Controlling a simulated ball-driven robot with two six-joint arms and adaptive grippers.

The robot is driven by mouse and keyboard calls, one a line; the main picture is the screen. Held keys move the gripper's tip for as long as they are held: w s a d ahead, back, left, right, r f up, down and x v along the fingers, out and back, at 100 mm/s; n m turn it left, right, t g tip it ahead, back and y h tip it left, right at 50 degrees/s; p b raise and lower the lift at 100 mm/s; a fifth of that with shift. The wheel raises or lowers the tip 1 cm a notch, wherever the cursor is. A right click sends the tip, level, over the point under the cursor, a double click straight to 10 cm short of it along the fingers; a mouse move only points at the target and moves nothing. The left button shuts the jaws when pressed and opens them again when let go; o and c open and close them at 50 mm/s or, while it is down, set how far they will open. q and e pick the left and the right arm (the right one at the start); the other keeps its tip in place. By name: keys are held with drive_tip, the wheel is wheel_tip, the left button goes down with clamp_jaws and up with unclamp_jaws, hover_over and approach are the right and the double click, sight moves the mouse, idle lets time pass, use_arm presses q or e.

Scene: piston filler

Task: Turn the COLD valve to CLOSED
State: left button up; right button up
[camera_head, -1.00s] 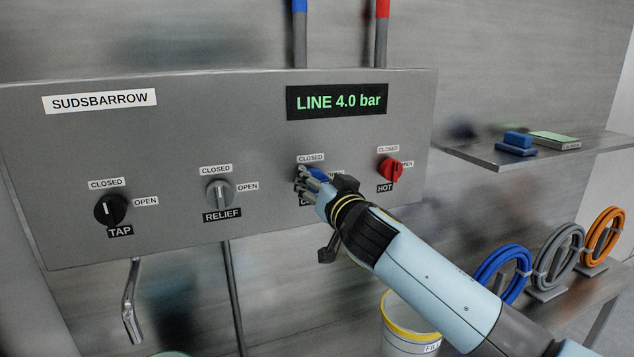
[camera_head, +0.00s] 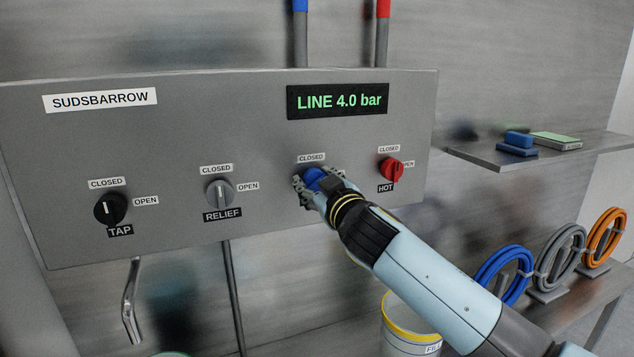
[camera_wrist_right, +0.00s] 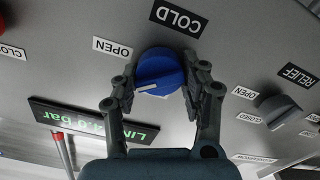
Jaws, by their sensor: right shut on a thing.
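The blue COLD valve knob (camera_head: 314,178) is on the grey panel, left of the HOT knob. My right gripper (camera_head: 318,187) is at it, with fingers closed on its two sides. The right wrist view shows the blue knob (camera_wrist_right: 160,72) between the fingertips. A white mark shows on its lower left side there. The COLD label (camera_wrist_right: 179,19) and OPEN label (camera_wrist_right: 112,47) are clear in that view. In the head view the CLOSED label (camera_head: 311,158) is above the knob, and my gripper hides the labels below and right. My left gripper is not in view.
The red HOT knob (camera_head: 391,170) is close on the right. The grey RELIEF knob (camera_head: 218,194) and black TAP knob (camera_head: 111,208) are on the left. A display (camera_head: 337,101) reads LINE 4.0 bar. A bucket (camera_head: 408,325) stands below my right arm.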

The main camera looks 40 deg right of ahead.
drive_tip(key=n, duration=0.5)
drive_tip(key=shift+n+p, duration=0.3)
drive_tip(key=shift+p, duration=0.05)
drive_tip(key=n+p, duration=0.1)
drive_tip(key=n, duration=0.3)
drive_tip(key=shift+a+f+n, duration=0.1)
drive_tip(key=shift+f+n, duration=0.05)
drive_tip(key=shift+n, duration=0.25)
drive_tip(key=o, duration=1.2)
drive_tip(key=shift+s, duration=0.1)
drive_tip(key=v, duration=1.1)
drive_tip(key=shift+s+a, duration=0.2)
drive_tip(key=shift+s, duration=0.2)
